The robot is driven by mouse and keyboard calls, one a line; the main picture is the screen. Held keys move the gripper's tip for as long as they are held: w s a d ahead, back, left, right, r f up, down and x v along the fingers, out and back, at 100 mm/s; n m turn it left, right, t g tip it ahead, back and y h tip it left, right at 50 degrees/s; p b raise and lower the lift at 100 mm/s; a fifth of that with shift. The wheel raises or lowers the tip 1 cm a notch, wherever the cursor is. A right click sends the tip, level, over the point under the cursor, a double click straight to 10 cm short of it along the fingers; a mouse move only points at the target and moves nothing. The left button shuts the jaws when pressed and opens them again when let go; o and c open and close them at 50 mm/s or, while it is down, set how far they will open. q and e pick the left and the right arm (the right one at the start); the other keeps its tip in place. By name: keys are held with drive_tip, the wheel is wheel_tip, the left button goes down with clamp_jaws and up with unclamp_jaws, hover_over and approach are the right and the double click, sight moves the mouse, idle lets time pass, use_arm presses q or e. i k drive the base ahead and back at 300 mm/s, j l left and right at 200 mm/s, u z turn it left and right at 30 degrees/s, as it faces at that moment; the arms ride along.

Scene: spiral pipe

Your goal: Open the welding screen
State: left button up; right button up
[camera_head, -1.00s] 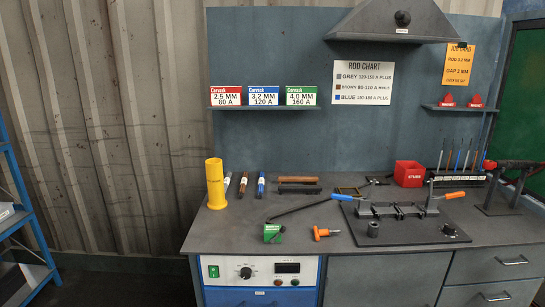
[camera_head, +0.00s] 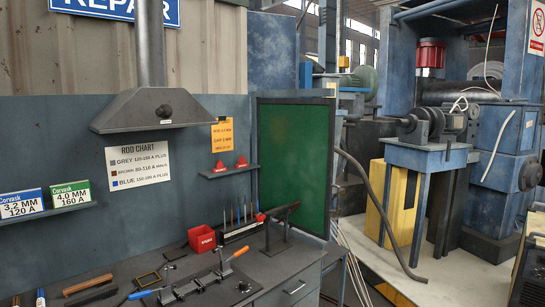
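The welding screen (camera_head: 293,165) is a green panel in a dark frame. It stands upright at the right end of the workbench, beside the blue-grey back panel. Its green face is seen at an angle. Neither of my grippers shows in the head view.
The workbench (camera_head: 232,274) holds a clamp fixture (camera_head: 205,286) with orange and blue handles, a red box (camera_head: 201,239), a rod rack and a torch on a stand (camera_head: 279,230) close to the screen. A fume hood (camera_head: 160,110) hangs above. Blue machinery (camera_head: 500,150) stands at the right.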

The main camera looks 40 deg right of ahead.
sight(295, 136)
drive_tip(key=z, duration=1.75)
drive_tip(key=i+l, duration=0.15)
drive_tip(key=i, duration=0.15)
drive_tip(key=i+l+u, duration=0.15)
drive_tip(key=i, duration=0.2)
